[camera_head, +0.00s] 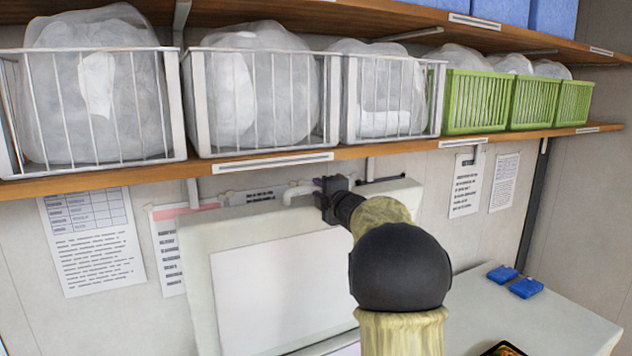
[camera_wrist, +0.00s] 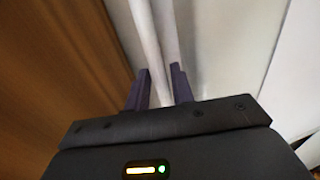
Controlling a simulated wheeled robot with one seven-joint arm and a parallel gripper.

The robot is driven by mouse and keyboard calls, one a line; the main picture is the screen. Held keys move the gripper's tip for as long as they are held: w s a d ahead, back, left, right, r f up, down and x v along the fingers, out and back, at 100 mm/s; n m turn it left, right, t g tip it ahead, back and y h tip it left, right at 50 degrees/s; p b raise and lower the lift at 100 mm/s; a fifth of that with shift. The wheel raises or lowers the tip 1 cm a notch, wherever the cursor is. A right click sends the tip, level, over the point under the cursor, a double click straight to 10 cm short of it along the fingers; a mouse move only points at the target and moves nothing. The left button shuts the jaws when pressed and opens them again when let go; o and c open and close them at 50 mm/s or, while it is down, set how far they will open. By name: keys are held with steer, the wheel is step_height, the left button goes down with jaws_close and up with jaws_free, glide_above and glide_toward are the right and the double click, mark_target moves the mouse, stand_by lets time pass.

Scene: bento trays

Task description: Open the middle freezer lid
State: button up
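A white freezer lid (camera_head: 200,262) stands raised and nearly upright against the wall in the head view, with its paler inner panel (camera_head: 280,290) facing me. A white bar handle (camera_head: 292,194) shows at its top edge, next to my gripper (camera_head: 326,200). In the wrist view, my dark gripper fingers (camera_wrist: 160,92) stand a small gap apart, with the white handle bar (camera_wrist: 147,35) between them. They look shut on it, though the contact itself is partly hidden. My arm covers the lid's right part in the head view.
A wooden shelf (camera_head: 400,146) runs close above the lid and my gripper. It carries white wire baskets (camera_head: 262,100) and green baskets (camera_head: 478,102). Blue items (camera_head: 525,288) and a food tray (camera_head: 503,349) lie on the white surface (camera_head: 560,325) at right.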

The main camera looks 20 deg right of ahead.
steer(key=shift+w, duration=1.1)
jaws_close()
steer(key=shift+s+f, duration=0.1)
